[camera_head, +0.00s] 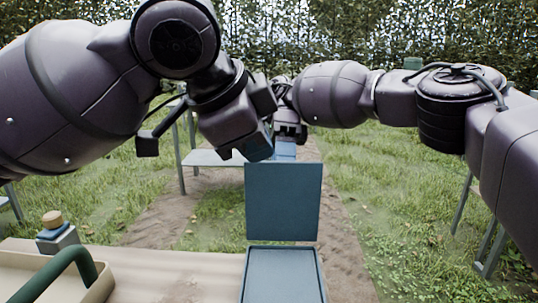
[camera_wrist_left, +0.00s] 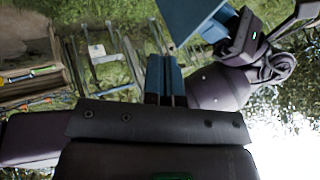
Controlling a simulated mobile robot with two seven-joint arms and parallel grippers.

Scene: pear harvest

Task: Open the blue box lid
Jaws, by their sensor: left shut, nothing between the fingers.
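The blue box (camera_head: 281,275) is at the bottom of the head view on the bench. Its flat lid (camera_head: 284,202) stands upright from the far edge, so the box is open; its lower part is cut off by the frame. My left gripper (camera_head: 258,147) is above the lid's top left corner, apparently clear of it. In the left wrist view its blue fingers (camera_wrist_left: 166,62) are together and empty, with a blue panel, likely the lid (camera_wrist_left: 188,16), beyond them. My right gripper (camera_head: 285,149) is behind the lid's top edge, partly hidden; its jaw opening is unclear.
A beige tray (camera_head: 105,285) with a green handle (camera_head: 62,272) stands at bottom left on the bench (camera_head: 190,262). A small item with a wooden knob (camera_head: 52,219) is behind it. A light table (camera_head: 212,158) stands farther back on grass.

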